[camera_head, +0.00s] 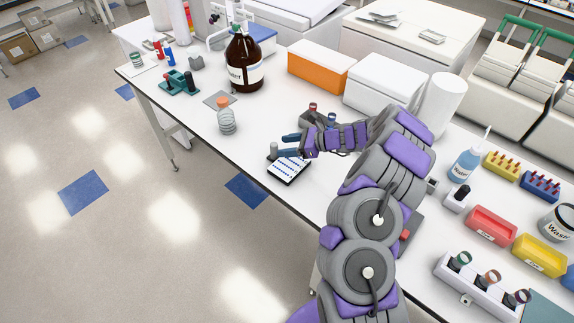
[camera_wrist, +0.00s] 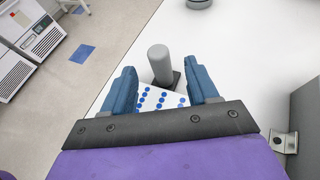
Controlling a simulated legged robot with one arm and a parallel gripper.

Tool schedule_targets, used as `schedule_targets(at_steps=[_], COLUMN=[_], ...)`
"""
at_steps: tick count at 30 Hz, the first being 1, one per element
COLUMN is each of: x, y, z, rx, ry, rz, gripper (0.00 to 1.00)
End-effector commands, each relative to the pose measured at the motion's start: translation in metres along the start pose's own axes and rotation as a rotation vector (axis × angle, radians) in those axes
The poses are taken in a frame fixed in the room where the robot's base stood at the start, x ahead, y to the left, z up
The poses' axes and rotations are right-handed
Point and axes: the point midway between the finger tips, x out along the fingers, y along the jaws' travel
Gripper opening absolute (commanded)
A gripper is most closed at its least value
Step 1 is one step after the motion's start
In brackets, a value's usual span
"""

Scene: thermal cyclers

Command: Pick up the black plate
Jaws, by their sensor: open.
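The black plate (camera_head: 288,170) lies on the white table near its front edge. It has a dark rim and a white top with rows of blue dots. A grey upright cylinder (camera_head: 273,150) stands at its far left corner. My gripper (camera_head: 290,145) is open, with its blue fingers just beyond the plate and apart from each other. In the wrist view my gripper (camera_wrist: 161,72) has the plate (camera_wrist: 165,97) showing between its fingers, with the grey cylinder (camera_wrist: 160,62) beyond. The near part of the plate is hidden by my gripper's base. I cannot tell whether a finger touches it.
An orange-capped bottle (camera_head: 226,116) and a large brown bottle (camera_head: 244,62) stand to the left. An orange box (camera_head: 321,67) and a white box (camera_head: 385,84) stand behind. A small tube rack (camera_head: 316,117) is close behind my gripper. The table is clear left of the plate.

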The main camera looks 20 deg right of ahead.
Motion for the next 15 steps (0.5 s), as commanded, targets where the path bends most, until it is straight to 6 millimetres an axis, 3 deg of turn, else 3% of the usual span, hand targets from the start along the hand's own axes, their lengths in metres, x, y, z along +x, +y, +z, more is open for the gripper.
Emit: schedule_targets(at_steps=[12, 15], x=[0.049, 0.051], y=[0.0, -0.001], z=[0.0, 0.001], rx=[0.0, 0.0], ry=[-0.002, -0.001], rz=[0.002, 0.001], gripper=[0.59, 0.59])
